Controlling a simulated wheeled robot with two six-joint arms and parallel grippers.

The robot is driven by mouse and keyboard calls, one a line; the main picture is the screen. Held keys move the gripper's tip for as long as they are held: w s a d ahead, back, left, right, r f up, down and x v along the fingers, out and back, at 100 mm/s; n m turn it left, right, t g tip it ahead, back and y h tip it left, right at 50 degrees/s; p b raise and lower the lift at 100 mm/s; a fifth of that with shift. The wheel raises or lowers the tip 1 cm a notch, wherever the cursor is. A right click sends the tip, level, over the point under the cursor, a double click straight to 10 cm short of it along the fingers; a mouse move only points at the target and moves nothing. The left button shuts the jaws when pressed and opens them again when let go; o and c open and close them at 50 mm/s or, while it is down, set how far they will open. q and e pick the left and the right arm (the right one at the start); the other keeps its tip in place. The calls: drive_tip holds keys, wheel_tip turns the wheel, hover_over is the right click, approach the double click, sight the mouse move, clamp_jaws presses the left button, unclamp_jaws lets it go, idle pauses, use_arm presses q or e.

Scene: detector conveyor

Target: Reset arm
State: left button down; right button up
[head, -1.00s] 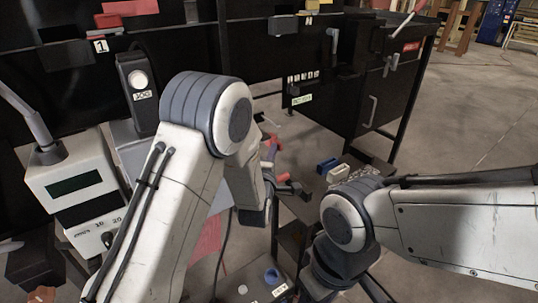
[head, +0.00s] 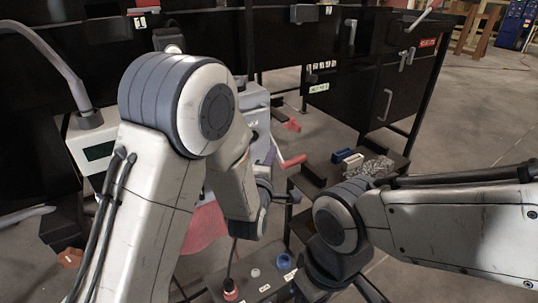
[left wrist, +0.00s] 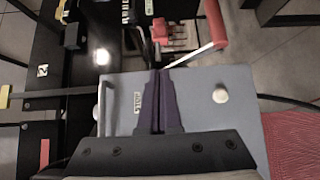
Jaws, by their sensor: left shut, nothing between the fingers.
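A lever with a red grip (head: 293,161) sticks out to the right of a grey box, just beyond my left gripper in the head view. In the left wrist view the red grip (left wrist: 215,25) and its pale rod stand past the fingertips, to the upper right. My left gripper (left wrist: 159,72) has purple fingers pressed together with nothing between them. It is over the grey box top (left wrist: 200,85) and apart from the red grip. In the head view my left forearm hides most of this gripper. My right arm comes in from the right; its fingers do not show.
A low stand holds a blue block (head: 342,155) and a pile of grey bits (head: 378,168). A panel with a blue knob (head: 284,261) and a red button (head: 230,287) lies below. Black cabinets stand behind; open floor is at the right.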

use_arm(q)
drive_tip(key=shift+d, duration=0.15)
drive_tip(key=s+d+f+m+g+h, duration=0.1)
drive_tip(key=s+d+f+m+g, duration=0.15)
drive_tip(key=s+m+g, duration=0.35)
drive_tip(key=s+d+f+m+g+h, duration=0.1)
drive_tip(key=s+d+f+m+g, duration=0.2)
drive_tip(key=s+m, duration=0.35)
drive_tip(key=s+a+r+m+g+y, duration=0.1)
drive_tip(key=s+a+m+g, duration=0.2)
drive_tip(key=s, duration=0.5)
drive_tip(key=s+a+m+g+y, duration=0.25)
drive_tip(key=s+m, duration=0.25)
drive_tip(key=s, duration=0.3)
drive_tip(key=s+a+r+m+g, duration=0.1)
drive_tip(key=s+a+m+g, duration=0.15)
drive_tip(key=s, duration=0.45)
wheel_tip(320, 180, up, 21)
drive_tip(key=d+p, duration=0.1)
drive_tip(key=p, duration=2)
drive_tip(key=shift+m+g+p, duration=0.3)
drive_tip(key=shift+g, duration=0.1)
